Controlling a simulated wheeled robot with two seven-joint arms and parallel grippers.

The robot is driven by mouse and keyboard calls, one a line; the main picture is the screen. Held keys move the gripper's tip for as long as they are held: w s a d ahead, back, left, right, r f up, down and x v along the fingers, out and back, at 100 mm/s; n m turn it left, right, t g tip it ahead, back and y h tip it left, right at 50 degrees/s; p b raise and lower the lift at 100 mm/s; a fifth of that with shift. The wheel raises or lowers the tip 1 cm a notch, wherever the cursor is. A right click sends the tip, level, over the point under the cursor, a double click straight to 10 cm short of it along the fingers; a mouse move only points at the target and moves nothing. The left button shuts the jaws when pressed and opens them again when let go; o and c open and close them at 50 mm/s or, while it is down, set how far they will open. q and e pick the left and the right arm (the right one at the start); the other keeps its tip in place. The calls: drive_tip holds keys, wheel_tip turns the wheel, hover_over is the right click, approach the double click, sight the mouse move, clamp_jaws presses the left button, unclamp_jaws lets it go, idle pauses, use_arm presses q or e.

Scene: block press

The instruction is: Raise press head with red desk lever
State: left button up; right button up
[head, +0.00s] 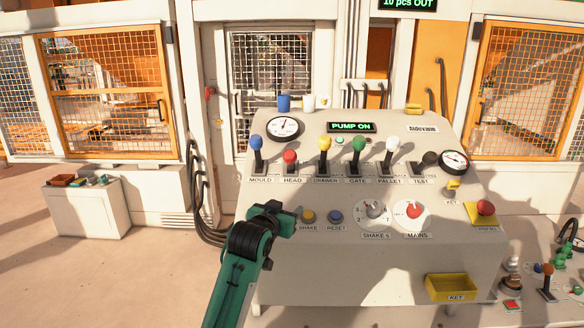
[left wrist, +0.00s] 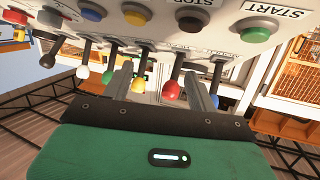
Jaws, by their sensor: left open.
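The red desk lever (head: 290,157), labelled HEAD, stands on the sloped desk between the blue MOULD lever (head: 256,142) and the yellow DRAWER lever (head: 324,143). Its knob sits lower than those neighbours' knobs. My left gripper (head: 287,218) is open and empty, below the lever row near the SHAKE button. In the left wrist view, the picture is turned over; the red knob (left wrist: 170,90) and yellow knob (left wrist: 138,85) appear between the spread fingers (left wrist: 158,76). I cannot see contact with any lever. The press head cannot be made out. My right gripper is not in view.
The green GATE lever (head: 359,143), white PALLET lever (head: 392,143) and black TEST lever (head: 430,158) continue the row. A PUMP ON display (head: 351,127) is lit. A red stop button (head: 485,207) and yellow key tray (head: 451,288) are at the right.

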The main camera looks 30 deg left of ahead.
use_arm(q)
drive_tip(key=n+t+y, duration=0.1)
drive_tip(key=t, duration=0.1)
approach(291, 156)
drive_tip(key=p+x, duration=0.1)
drive_tip(key=x, duration=0.3)
drive_tip(key=p+x, duration=0.2)
drive_tip(key=x, duration=0.2)
drive_tip(key=f+p+x, duration=0.1)
drive_tip(key=x, duration=0.3)
drive_tip(key=shift+w+a, duration=0.2)
drive_tip(key=shift+a, duration=0.3)
drive_tip(key=shift+w+a+f+p, duration=0.1)
drive_tip(key=shift+w+a+p, duration=0.05)
drive_tip(key=shift+w+p, duration=0.3)
drive_tip(key=shift+c, duration=0.2)
clamp_jaws()
